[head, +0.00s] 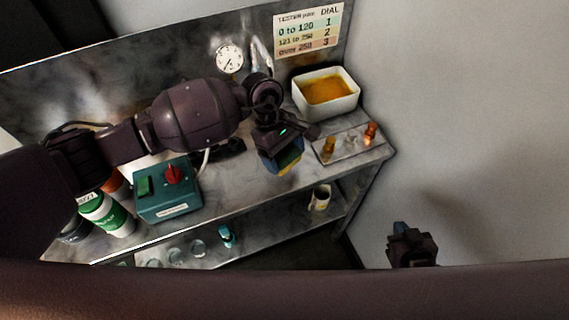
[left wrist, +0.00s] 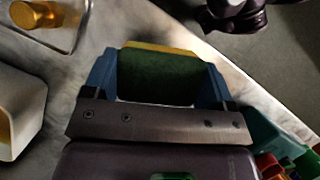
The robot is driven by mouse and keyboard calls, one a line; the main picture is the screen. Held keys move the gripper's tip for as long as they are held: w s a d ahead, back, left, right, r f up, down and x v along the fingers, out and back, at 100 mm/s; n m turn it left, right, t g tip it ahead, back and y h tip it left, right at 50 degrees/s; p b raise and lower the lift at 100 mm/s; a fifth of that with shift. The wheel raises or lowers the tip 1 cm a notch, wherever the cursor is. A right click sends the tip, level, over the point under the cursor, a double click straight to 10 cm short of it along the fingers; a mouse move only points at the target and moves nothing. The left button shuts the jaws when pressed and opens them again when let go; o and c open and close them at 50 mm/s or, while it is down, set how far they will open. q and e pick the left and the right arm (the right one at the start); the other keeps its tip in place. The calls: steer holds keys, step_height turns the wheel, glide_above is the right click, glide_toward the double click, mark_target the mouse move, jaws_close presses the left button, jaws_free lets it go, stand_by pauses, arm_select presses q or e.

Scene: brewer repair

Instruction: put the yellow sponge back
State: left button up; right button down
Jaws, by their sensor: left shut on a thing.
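The yellow sponge (head: 290,164) with a green scouring side is held between the blue fingers of my left gripper (head: 281,158). It is above the front part of the metal worktop, and the gripper hides much of it. In the left wrist view the sponge's green face and yellow edge (left wrist: 160,72) fill the gap between the fingers of the left gripper (left wrist: 157,80). My right gripper (head: 412,244) is at the lower right, away from the bench. Its fingers are too dark to read.
A white dish (head: 347,108) of orange-brown content stands at the back right. A small tray (head: 352,152) with brass pieces is in front of it. A mug (head: 320,197) is on the lower shelf (head: 290,222).

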mark_target(285, 167)
arm_select(q)
step_height(285, 167, down, 4)
steer(key=shift+f, duration=0.7)
arm_select(e)
steer(key=shift+s, duration=0.4)
steer(key=shift+f, duration=0.1)
arm_select(q)
steer(key=shift+f, duration=0.15)
steer(key=o, duration=0.8)
arm_select(e)
steer(key=shift+w, duration=0.3)
